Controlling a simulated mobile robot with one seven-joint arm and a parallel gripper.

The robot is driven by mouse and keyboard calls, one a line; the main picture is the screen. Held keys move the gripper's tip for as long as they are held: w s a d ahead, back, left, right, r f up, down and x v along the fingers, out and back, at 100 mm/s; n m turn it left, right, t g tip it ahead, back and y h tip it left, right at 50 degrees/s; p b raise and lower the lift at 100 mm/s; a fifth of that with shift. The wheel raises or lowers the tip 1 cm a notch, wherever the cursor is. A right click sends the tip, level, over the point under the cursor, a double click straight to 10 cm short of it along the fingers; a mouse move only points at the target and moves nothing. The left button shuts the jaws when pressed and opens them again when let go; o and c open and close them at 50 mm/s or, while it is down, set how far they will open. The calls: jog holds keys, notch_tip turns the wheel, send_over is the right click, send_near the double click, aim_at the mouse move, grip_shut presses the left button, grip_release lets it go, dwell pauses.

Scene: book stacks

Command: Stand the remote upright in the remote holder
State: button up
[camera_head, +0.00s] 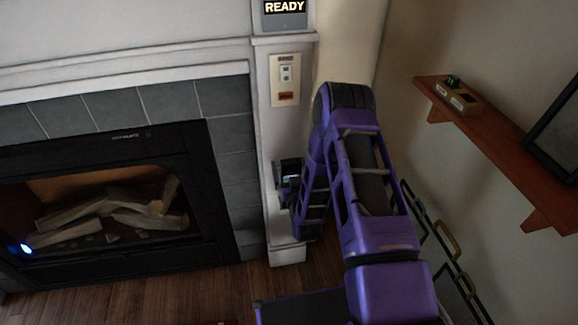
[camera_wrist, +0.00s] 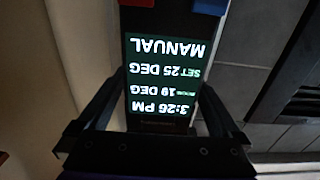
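The remote (camera_wrist: 130,60) is a black slab with a lit screen that reads upside down in the wrist view, with a blue and a red button at its far end. My gripper (camera_wrist: 163,95) has a finger against each long side of it. In the head view my gripper (camera_head: 284,182) is in front of the white fireplace column, and a small dark piece of the remote (camera_head: 291,168) shows there. A small wooden box with compartments (camera_head: 458,97), which looks like the remote holder, sits on the wall shelf at the upper right. Something small and green is at its far end.
The brown shelf (camera_head: 500,150) runs along the right wall, with a dark frame (camera_head: 560,130) at its near end. A fireplace (camera_head: 110,210) stands on the left. A switch plate (camera_head: 286,80) and a READY display (camera_head: 285,12) are on the column. A dark rack stands below the shelf.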

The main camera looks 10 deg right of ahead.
jog(key=shift+s, duration=0.15)
jog(key=s, duration=1.7)
jog(key=shift+s, duration=0.1)
